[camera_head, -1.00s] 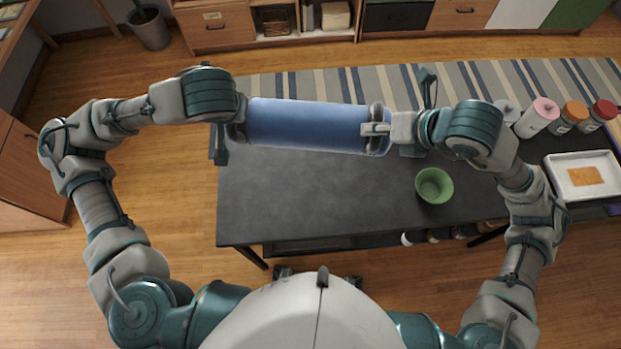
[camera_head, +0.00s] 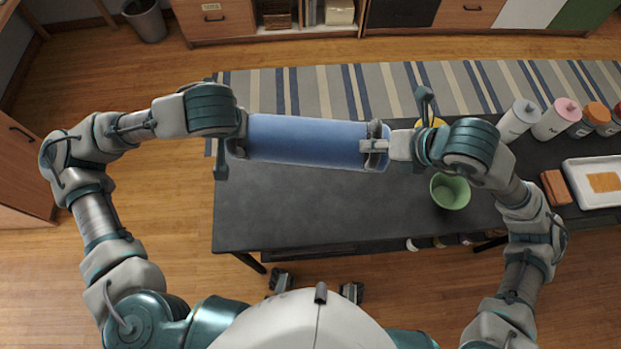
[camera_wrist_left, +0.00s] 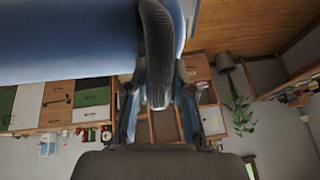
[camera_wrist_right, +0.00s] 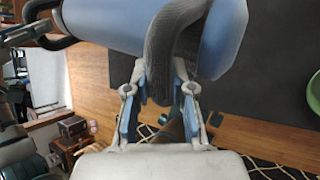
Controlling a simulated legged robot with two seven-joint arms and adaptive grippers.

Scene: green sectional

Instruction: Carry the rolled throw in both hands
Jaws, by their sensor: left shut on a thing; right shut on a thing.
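The rolled throw is a blue cylinder (camera_head: 305,140) held level between my two grippers in the head view, above the dark table (camera_head: 300,205). A dark strap or handle loops around each end. My left gripper (camera_head: 238,140) is at its left end; the left wrist view shows the fingers (camera_wrist_left: 160,100) closed on the dark loop, with the blue roll (camera_wrist_left: 65,40) beside it. My right gripper (camera_head: 375,146) is at its right end; in the right wrist view the fingers (camera_wrist_right: 158,90) are closed on the other loop against the blue roll (camera_wrist_right: 110,22).
A green bowl (camera_head: 450,191) stands on the table below my right forearm. Bottles (camera_head: 518,120), a brown block (camera_head: 556,187) and a white tray (camera_head: 585,172) are at the right. A striped rug (camera_head: 310,90) lies behind the table. The table's left half is clear.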

